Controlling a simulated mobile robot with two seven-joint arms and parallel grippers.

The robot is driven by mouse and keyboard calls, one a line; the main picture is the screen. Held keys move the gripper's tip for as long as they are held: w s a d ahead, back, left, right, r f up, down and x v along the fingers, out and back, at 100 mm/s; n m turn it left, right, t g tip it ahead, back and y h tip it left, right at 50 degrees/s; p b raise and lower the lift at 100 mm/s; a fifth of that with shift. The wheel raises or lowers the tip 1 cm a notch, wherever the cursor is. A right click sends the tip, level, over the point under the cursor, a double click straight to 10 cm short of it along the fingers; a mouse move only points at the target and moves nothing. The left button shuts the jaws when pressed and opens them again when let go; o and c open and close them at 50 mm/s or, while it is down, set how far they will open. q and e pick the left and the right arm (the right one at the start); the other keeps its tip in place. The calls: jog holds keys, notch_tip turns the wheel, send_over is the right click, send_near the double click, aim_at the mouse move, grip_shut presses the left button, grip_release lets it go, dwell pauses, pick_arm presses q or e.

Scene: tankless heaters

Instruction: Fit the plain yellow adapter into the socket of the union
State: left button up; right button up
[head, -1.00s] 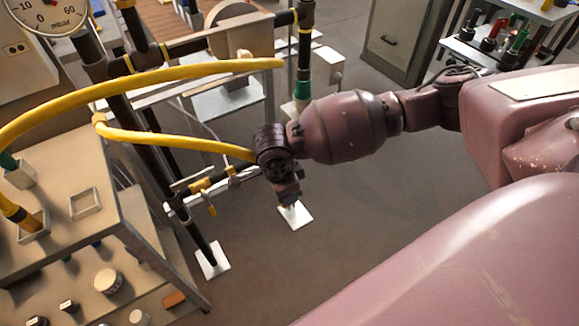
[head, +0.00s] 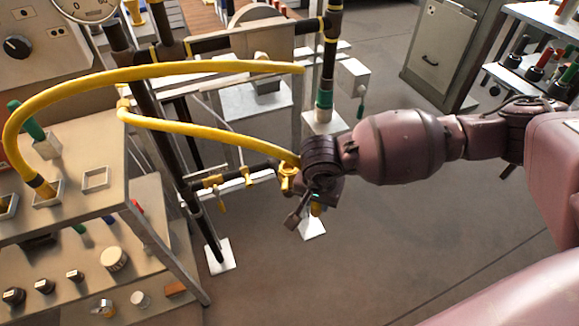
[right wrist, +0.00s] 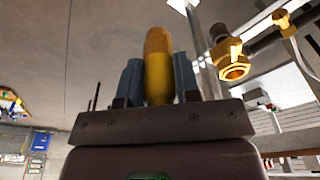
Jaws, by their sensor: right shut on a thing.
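My right gripper (head: 312,208) is at the middle of the head view, beside the pipe frame. It is shut on the plain yellow adapter (right wrist: 158,65), which stands upright between the blue-grey fingers in the right wrist view. Only a small yellow bit of the adapter (head: 316,210) shows in the head view. The union (right wrist: 233,67) is a brass-yellow fitting with an open round socket, to the right of the adapter and apart from it. In the head view the union (head: 288,174) appears just left of my wrist, partly covered by it. My left gripper is not in view.
A cabinet (head: 440,60) is at back right. The floor below is open.

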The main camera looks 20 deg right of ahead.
jog(key=b, duration=0.4)
send_near(290, 170)
jog(key=shift+w+d+f, duration=0.1)
jog(key=shift+d+f, duration=0.1)
jog(key=shift+f, duration=0.3)
jog(key=shift+w+r, duration=0.1)
jog(key=shift+w, duration=0.1)
notch_tip(290, 170, down, 3)
jog(key=shift+f+b, duration=0.2)
jog(key=shift+b, duration=0.15)
jog(key=shift+f, duration=0.1)
jog(key=shift+r, duration=0.2)
jog(key=shift+f, duration=0.2)
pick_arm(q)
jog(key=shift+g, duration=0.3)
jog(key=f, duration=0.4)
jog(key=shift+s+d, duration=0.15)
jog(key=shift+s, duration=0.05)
pick_arm(e)
jog(key=o, duration=1)
